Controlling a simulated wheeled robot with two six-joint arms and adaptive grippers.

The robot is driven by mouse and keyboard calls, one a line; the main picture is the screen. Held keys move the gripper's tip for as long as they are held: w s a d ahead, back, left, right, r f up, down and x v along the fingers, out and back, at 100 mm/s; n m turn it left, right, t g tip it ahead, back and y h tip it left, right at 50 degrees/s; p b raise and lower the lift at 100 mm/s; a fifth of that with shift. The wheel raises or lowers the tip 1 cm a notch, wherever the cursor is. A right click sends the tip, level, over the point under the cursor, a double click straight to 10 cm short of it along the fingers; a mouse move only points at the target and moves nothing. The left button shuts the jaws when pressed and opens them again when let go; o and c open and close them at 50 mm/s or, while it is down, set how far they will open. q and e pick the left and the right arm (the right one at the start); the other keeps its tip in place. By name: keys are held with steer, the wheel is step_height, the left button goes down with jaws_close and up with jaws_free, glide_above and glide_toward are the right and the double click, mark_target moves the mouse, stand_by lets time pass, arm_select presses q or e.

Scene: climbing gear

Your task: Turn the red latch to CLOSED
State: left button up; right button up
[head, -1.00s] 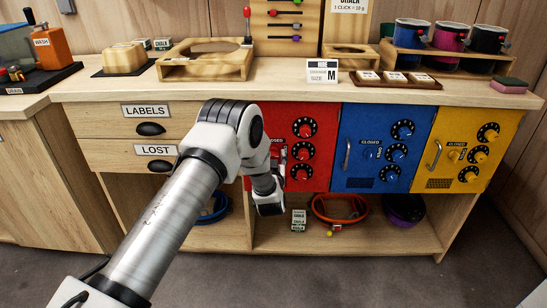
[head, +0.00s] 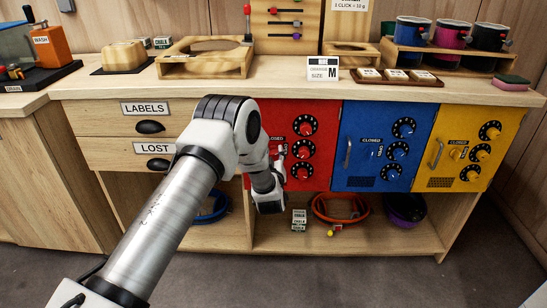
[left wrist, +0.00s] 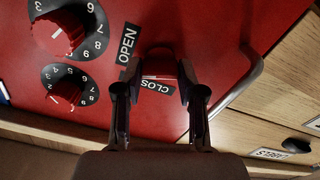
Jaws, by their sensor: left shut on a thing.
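The red locker door (head: 328,125) is at the middle of the head view, with several numbered dials. In the left wrist view the red latch (left wrist: 160,66) sits on the door (left wrist: 200,30), between an OPEN label (left wrist: 128,43) and a partly covered label reading CLOS (left wrist: 157,87). A small white mark shows on the latch near the CLOS label. My left gripper (left wrist: 160,82) has a finger on each side of the latch and is shut on it. In the head view my left gripper (head: 279,163) is at the door's left part and hides most of the latch. My right gripper is not in view.
Red dials (left wrist: 62,32) sit beside the latch, close to a finger. A door handle (left wrist: 245,80) curves along the other side. A blue locker (head: 365,125) and a yellow locker (head: 470,125) stand to the right. A shelf below holds an orange coil (head: 340,208).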

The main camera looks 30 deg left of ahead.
arm_select(q)
steer(key=n+b, duration=0.1)
steer(key=n, duration=0.2)
steer(key=shift+f+n+b, duration=0.15)
steer(key=shift+n+b, duration=0.15)
steer(key=shift+n, duration=0.1)
steer(key=shift+a+f+n+b, duration=0.1)
steer(key=shift+n+b, duration=2.9)
steer(key=shift+n, duration=2)
steer(key=shift+s, duration=0.1)
steer(key=o, duration=1.1)
steer(key=shift+o, duration=0.2)
